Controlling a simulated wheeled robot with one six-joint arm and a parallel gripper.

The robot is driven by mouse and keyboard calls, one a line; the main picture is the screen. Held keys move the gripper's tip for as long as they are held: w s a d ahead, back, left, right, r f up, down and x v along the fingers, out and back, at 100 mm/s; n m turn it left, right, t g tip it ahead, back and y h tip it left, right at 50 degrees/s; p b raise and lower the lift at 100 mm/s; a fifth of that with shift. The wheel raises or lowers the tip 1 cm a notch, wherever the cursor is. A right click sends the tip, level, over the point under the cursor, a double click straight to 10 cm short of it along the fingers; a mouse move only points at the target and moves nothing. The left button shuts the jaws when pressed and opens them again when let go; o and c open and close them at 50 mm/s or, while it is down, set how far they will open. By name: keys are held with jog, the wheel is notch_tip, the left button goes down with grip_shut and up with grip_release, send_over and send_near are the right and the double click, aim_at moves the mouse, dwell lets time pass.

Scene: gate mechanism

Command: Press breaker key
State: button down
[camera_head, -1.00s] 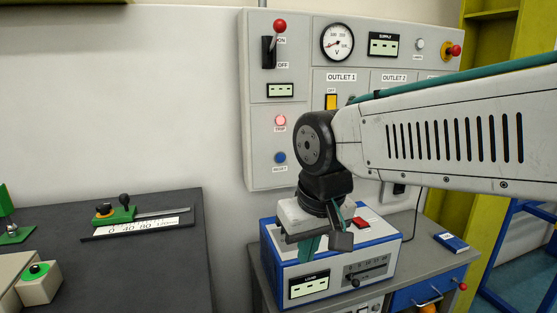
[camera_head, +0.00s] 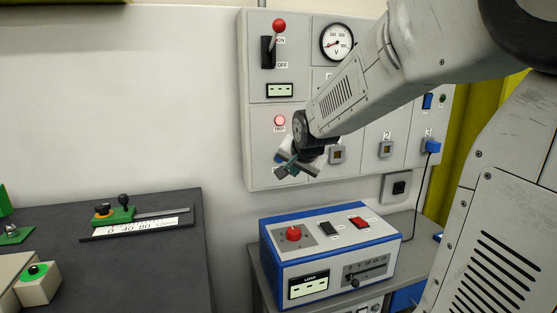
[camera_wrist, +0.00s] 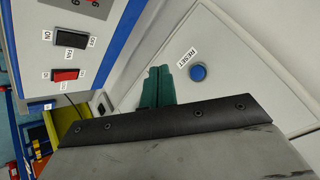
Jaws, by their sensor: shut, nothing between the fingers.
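A grey wall panel (camera_head: 258,183) carries a breaker lever (camera_head: 269,48) with a red knob, beside ON and OFF labels; the knob is up at ON. Below it a red TRIP lamp (camera_head: 280,120) appears lit. A round blue RESET button shows in the wrist view (camera_wrist: 198,72); in the head view my gripper mostly covers it. My gripper (camera_head: 289,165) is in front of the panel's lower left. Its green fingers (camera_wrist: 159,72) are together and empty, beside the button in the wrist view. I cannot tell if they touch the panel.
A blue and white load box (camera_head: 325,283) with a red knob and switches stands on a bench below my gripper. A dark table (camera_head: 155,255) with a green slider device (camera_head: 122,213) is at left. A voltmeter (camera_head: 337,42) is at the panel's top. Wall left of the panel is bare.

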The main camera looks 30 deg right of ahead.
jog(key=w+d, duration=0.2)
jog(key=w, duration=0.6)
jog(key=shift+w+d, duration=0.2)
jog(key=shift+w, duration=0.15)
dwell(1.9)
jog(key=shift+w+d, duration=0.1)
jog(key=shift+w, duration=0.1)
jog(key=shift+w+d, duration=0.15)
jog(key=shift+w, duration=0.25)
dwell(0.7)
dwell(0.3)
jog(key=shift+s+a, duration=0.25)
jog(key=shift+s, duration=0.55)
jog(key=s, duration=0.2)
jog(key=s+a, duration=0.1)
jog(key=s, duration=0.1)
jog(key=shift+s+a, duration=0.2)
jog(key=shift+s, duration=0.2)
